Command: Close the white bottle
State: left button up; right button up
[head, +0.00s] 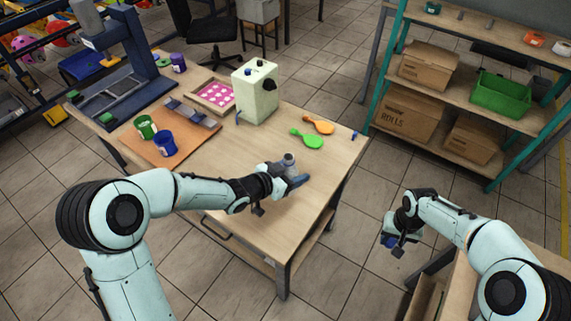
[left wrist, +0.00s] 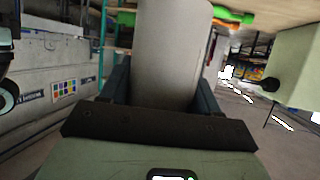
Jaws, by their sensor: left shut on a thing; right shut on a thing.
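My left gripper (head: 288,178) is shut on the white bottle (head: 289,160) over the front right part of the table. In the left wrist view the pale, smooth bottle (left wrist: 172,55) stands between the two dark fingers. Its upper end is out of that view, and in the head view its top is too small to tell whether a lid is on. My right gripper (head: 391,240) is off the table's right side, above the floor. It is shut on a small blue thing (head: 389,242), mostly hidden, which I cannot identify for sure.
A pale green machine (head: 255,92) stands farther back. Green (head: 145,127) and blue (head: 164,144) cans stand at left. The table's front is clear.

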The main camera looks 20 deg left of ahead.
pick_arm(q)
jog(key=d+f+m+g+h, duration=0.3)
jog(key=d+m+g, duration=0.1)
jog(key=d+m, duration=0.1)
jog(key=w+d+f+m+g+h, duration=0.1)
jog(key=d+f+m+g+h, duration=0.2)
jog(key=d+m+g, duration=0.2)
jog(key=shift+w+d+h, duration=0.3)
jog(key=shift+d+h, duration=0.1)
jog(key=shift+d, duration=0.85)
